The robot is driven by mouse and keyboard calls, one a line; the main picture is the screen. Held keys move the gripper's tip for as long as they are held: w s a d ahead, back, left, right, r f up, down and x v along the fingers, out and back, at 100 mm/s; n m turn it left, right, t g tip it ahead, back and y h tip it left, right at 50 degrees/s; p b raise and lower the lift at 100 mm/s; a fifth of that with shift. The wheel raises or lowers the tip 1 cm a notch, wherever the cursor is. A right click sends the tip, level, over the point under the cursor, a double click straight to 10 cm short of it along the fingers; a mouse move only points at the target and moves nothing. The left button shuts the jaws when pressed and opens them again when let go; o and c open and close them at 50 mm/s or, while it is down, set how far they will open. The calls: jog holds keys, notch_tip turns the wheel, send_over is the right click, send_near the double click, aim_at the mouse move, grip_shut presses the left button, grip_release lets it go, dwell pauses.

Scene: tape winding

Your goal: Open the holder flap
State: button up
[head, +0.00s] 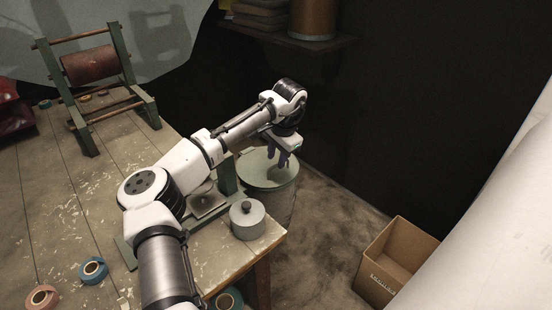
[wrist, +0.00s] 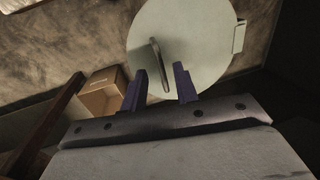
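My gripper (head: 279,163) is over the round grey-green lid (head: 258,174) of a drum standing beyond the table's end. In the wrist view the two purple fingers of my gripper (wrist: 160,69) are apart, with nothing held between them. The pale lid (wrist: 195,25) lies beyond the fingers there, and its dark upright handle (wrist: 157,55) appears between the fingertips; I cannot tell the gap in depth. A green stand (head: 228,172) on the table is partly hidden behind my arm. It may be the holder, but I cannot make out a flap for sure.
An open cardboard box (head: 396,262) is on the floor at right. A shelf (head: 290,38) hangs on the dark wall.

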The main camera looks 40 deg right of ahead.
jog(key=shift+w+f, duration=0.2)
jog(key=shift+f, duration=0.75)
grip_shut()
